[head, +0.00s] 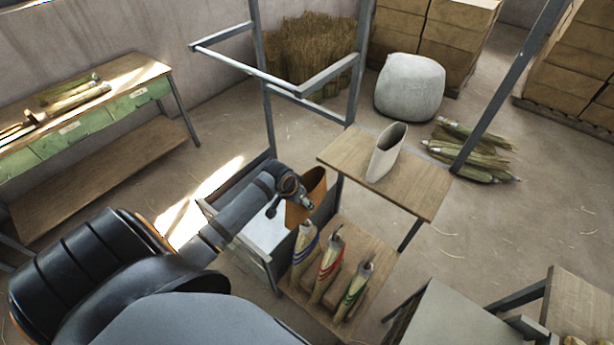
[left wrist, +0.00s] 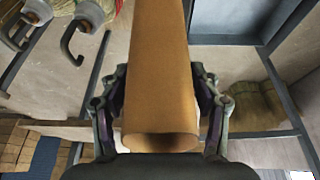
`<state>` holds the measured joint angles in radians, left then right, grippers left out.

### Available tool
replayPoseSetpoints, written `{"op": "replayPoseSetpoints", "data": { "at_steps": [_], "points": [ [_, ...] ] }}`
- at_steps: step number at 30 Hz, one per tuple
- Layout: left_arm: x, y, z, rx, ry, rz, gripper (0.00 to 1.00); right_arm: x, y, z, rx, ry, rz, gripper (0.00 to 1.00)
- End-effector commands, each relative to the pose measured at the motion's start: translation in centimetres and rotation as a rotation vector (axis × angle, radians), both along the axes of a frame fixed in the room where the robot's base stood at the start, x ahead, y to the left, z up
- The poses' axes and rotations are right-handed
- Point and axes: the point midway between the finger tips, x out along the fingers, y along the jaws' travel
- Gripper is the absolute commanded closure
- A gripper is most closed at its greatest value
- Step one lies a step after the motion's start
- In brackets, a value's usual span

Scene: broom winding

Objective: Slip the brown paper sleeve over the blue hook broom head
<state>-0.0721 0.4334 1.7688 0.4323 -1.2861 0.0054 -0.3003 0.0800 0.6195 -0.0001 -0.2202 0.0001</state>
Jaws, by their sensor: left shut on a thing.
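The brown paper sleeve (head: 312,190) is a tapered open tube. My left gripper (head: 300,197) is shut on it, and it is held above and just behind the broom heads. In the left wrist view the sleeve (left wrist: 160,75) runs between both fingers, with its open rim towards the camera. The blue-banded broom head (head: 304,247) stands leftmost of three on a low wooden shelf, its hook end up. The sleeve is apart from it. Two hook ends (left wrist: 72,42) show at upper left in the left wrist view; which brooms they belong to I cannot tell. My right gripper is out of view.
Red-banded (head: 327,268) and green-banded (head: 353,290) broom heads stand close to the right of the blue one. A pale sleeve (head: 386,153) stands on the wooden top (head: 425,188) behind. Grey frame posts (head: 266,120) rise near the gripper. A workbench (head: 130,72) is at left.

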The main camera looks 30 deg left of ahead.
Motion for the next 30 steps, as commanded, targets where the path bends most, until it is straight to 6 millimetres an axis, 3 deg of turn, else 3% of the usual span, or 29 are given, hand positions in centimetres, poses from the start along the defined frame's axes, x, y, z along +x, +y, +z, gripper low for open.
{"op": "replayPoseSetpoints", "data": {
  "at_steps": [30],
  "points": [
    [0.5,0.0,-1.8,0.0,0.0,0.0,0.58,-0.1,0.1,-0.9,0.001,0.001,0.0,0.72]
  ]
}}
